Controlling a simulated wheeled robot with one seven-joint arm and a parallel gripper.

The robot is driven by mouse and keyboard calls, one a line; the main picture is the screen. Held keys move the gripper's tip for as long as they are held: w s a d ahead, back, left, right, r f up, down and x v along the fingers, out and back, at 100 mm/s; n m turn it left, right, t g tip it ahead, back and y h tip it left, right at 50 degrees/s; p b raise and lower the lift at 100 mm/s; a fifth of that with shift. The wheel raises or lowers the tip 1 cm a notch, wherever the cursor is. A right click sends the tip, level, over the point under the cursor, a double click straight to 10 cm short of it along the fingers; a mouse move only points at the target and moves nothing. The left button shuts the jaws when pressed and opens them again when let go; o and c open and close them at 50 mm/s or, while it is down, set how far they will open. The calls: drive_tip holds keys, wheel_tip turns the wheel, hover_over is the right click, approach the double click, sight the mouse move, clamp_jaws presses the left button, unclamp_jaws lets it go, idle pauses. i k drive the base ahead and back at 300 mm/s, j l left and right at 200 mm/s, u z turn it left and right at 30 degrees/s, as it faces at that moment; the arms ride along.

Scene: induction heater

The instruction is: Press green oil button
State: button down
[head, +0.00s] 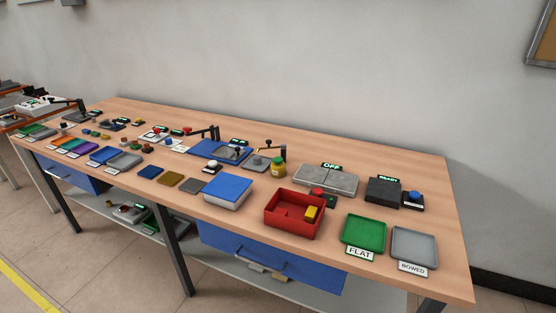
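The long wooden workbench (250,203) carries many small devices. I cannot make out which one is the green oil button. A small dark green piece (331,201) sits beside a red dome button (316,192), behind the red bin. A white dome button (213,165) sits on a dark base in front of that device. Small round green pieces (95,133) lie at the far left, too small to tell apart. My gripper is not in view.
A red bin (294,228) holding a yellow block, a green FLAT tray (364,250) and a grey BOWED tray (414,260) line the right front edge. A blue-lidded box (228,188) stands left of the bin. A blue drawer (270,258) hangs below. Floor in front is clear.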

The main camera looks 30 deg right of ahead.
sight(277, 160)
drive_tip(key=i+u, duration=0.1)
drive_tip(key=i, duration=0.3)
drive_tip(key=i+l+u, duration=0.15)
drive_tip(key=i, duration=0.3)
drive_tip(key=i+l+u, duration=0.1)
drive_tip(key=i, duration=0.3)
drive_tip(key=i+l+u, duration=0.15)
drive_tip(key=i, duration=0.25)
drive_tip(key=l, duration=0.1)
